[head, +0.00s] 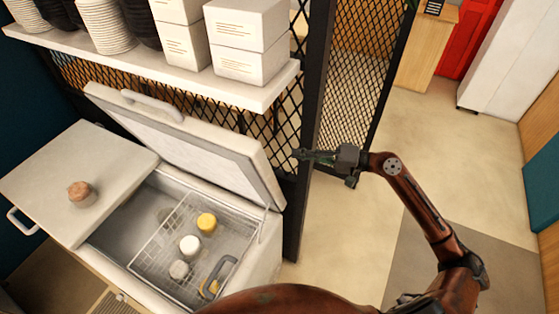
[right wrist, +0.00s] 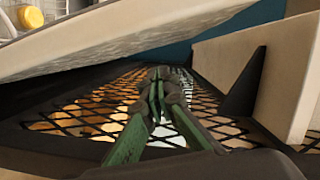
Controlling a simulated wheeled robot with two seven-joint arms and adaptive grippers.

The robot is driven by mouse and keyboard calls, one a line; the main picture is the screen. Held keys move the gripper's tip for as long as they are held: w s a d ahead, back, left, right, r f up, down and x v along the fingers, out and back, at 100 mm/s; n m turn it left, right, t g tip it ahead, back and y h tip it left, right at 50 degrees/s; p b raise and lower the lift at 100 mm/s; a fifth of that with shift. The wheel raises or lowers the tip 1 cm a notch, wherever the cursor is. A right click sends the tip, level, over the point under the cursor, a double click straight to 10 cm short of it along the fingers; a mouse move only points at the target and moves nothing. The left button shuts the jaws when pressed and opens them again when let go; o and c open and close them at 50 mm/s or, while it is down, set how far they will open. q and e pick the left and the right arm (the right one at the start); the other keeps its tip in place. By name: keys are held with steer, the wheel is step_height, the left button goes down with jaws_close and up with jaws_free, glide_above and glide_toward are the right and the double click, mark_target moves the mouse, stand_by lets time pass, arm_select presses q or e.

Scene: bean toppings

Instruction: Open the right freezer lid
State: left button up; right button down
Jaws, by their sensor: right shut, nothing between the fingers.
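The right freezer lid (head: 190,140) stands raised and tilted back against the black mesh partition, its handle (head: 152,104) on the upper outer face. The freezer (head: 262,252) is open below it. My right gripper (head: 302,154) is shut and empty, just right of the raised lid's edge, near the mesh. In the right wrist view the shut fingers (right wrist: 160,80) point along the mesh, with the raised lid (right wrist: 110,45) above and to the left. I cannot tell whether they touch it. My left gripper is not in view.
The left lid (head: 75,180) lies closed with a brown lump (head: 82,193) on it. A wire basket (head: 160,235) inside holds a yellow-topped tub (head: 206,223) and pale tubs. A shelf (head: 150,66) with boxes and stacked cups hangs above. Floor (head: 340,240) is free to the right.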

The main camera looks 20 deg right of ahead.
steer(key=a+f+p, duration=0.1)
steer(key=a+p, duration=0.2)
steer(key=a, duration=0.3)
steer(key=shift+a+f, duration=0.35)
steer(key=shift+a, duration=0.05)
